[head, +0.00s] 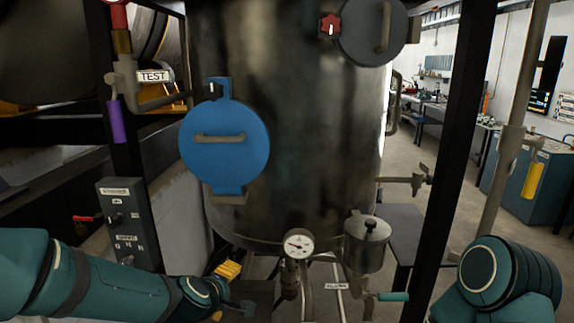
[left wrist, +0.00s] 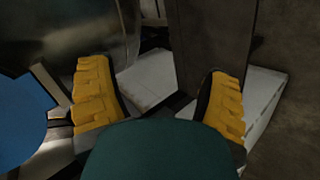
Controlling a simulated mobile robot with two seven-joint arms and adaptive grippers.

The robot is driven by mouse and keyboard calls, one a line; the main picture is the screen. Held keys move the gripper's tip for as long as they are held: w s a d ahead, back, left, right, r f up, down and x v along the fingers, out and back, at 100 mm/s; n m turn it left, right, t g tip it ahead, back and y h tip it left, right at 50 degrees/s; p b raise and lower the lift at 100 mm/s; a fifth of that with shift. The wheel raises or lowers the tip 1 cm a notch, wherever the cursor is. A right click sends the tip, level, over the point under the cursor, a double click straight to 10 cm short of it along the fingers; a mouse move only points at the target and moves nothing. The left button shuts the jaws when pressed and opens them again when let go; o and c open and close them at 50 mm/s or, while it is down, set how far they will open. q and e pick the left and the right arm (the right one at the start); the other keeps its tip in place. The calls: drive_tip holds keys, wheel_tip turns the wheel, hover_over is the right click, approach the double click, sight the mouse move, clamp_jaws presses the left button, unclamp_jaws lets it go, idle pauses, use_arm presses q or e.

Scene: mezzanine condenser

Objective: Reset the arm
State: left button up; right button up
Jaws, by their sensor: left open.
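My left arm comes in from the lower left of the head view.
A blue round cover (head: 225,150) with a handle is on the tank. A gauge (head: 299,243) and a small metal pot (head: 367,240) stand below. A grey switch box (head: 125,225) is at left, a black post (head: 455,150) at right. Open floor and a workbench (head: 535,170) lie beyond.

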use_arm(q)
drive_tip(key=s+d+f+m+g+h, duration=0.1)
drive_tip(key=s+f+m+g, duration=0.3)
drive_tip(key=s+f, duration=0.6)
drive_tip(key=s+d+f+m+g+h, duration=0.1)
drive_tip(key=s+d+f+m+g, duration=0.2)
drive_tip(key=f, duration=1.5)
drive_tip(key=s+m+g, duration=0.1)
drive_tip(key=s+m, duration=0.3)
drive_tip(key=s, duration=0.4)
drive_tip(key=shift+r, duration=0.1)
